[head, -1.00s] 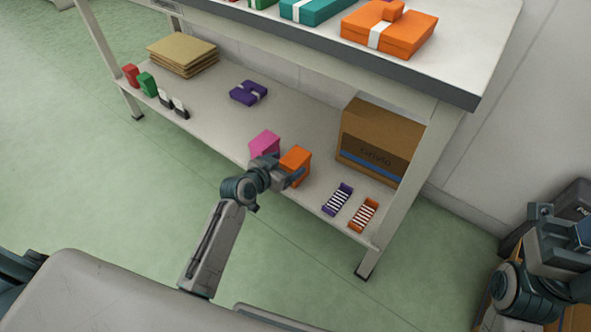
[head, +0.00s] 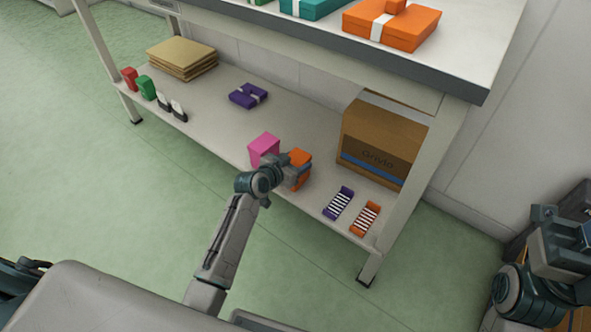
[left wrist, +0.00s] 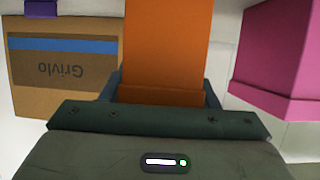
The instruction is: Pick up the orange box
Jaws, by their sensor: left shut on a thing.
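The orange box (head: 301,157) is at the front edge of the lower shelf, partly hidden behind my left gripper (head: 292,172). In the left wrist view the orange box (left wrist: 165,45) fills the space between the two fingers of my left gripper (left wrist: 160,90), which is shut on it. I cannot tell whether the box is clear of the shelf. Part of my right arm shows at the right edge of the head view, but its fingers are not visible.
A pink box (head: 264,148) stands close to the left of the orange box. A cardboard carton (head: 385,135) is behind to the right. Purple (head: 339,203) and orange (head: 365,218) striped racks lie to the right. The tabletop (head: 475,65) overhangs the shelf (head: 215,125).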

